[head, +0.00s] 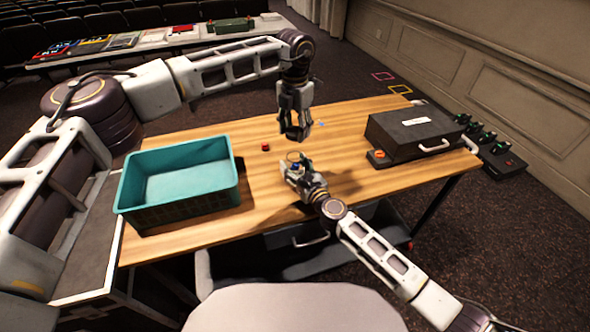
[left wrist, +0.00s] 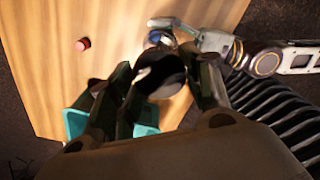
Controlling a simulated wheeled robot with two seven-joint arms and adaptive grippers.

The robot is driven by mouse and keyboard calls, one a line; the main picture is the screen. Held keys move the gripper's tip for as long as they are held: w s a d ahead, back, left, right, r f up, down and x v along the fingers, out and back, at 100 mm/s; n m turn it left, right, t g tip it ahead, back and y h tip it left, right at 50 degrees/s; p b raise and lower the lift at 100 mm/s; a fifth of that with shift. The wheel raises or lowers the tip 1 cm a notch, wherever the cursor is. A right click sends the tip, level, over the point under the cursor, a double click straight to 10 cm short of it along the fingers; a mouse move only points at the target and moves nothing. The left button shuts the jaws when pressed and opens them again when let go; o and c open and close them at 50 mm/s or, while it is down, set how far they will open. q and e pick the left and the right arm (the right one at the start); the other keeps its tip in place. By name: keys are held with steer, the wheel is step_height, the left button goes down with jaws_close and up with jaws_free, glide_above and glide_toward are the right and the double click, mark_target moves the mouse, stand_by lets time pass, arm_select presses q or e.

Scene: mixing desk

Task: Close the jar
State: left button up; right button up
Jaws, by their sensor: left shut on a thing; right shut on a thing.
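My left gripper (head: 294,134) hangs above the table with its fingers pointing down. In the left wrist view it is shut on a dark round thing (left wrist: 160,74), which looks like the jar's lid. My right gripper (head: 293,168) is low over the table, below and apart from the left one in the head view. It is shut on a small jar-like thing (left wrist: 161,38) with a pale rim and some blue, largely hidden by the fingers. The lid-like thing is apart from it and partly overlaps it in the left wrist view.
A teal crate (head: 130,203) stands on the left of the wooden table (head: 262,188). A small red piece (head: 265,147) lies between crate and grippers. The table's middle is mostly clear.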

steer(key=c, duration=0.5)
arm_select(q)
steer(key=shift+f, duration=2.45)
steer(key=shift+f, duration=0.15)
steer(key=shift+f, duration=0.75)
steer(key=shift+f, duration=0.55)
arm_select(e)
jaws_close()
